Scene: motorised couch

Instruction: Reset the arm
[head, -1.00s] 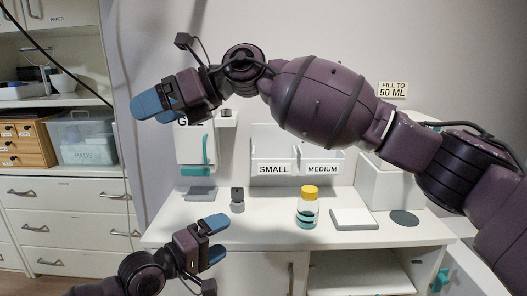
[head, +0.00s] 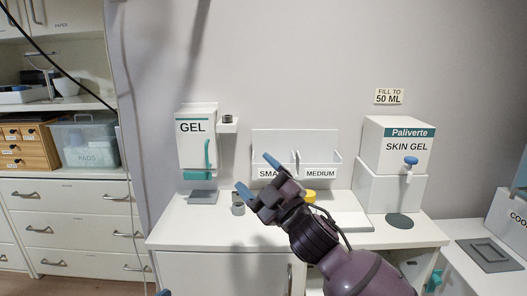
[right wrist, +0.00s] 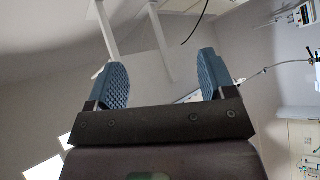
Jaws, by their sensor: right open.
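My right arm comes in from the bottom right in the head view. Its gripper (head: 257,178) is open and empty, its two blue fingers spread and pointing up and left in front of the counter. In the right wrist view the same open fingers (right wrist: 163,80) stand apart with nothing between them, facing wall and ceiling. A small blue tip (head: 164,292) at the bottom edge of the head view looks like my left gripper; the rest of it is out of view. My right gripper hides most of a yellow-capped bottle (head: 309,196).
The white counter holds a GEL dispenser (head: 196,145), a grey cylinder (head: 238,209), a SMALL/MEDIUM bin (head: 262,145) and a SKIN GEL dispenser (head: 402,150). Drawers (head: 70,225) stand at left, a COO-labelled box (head: 512,225) at right.

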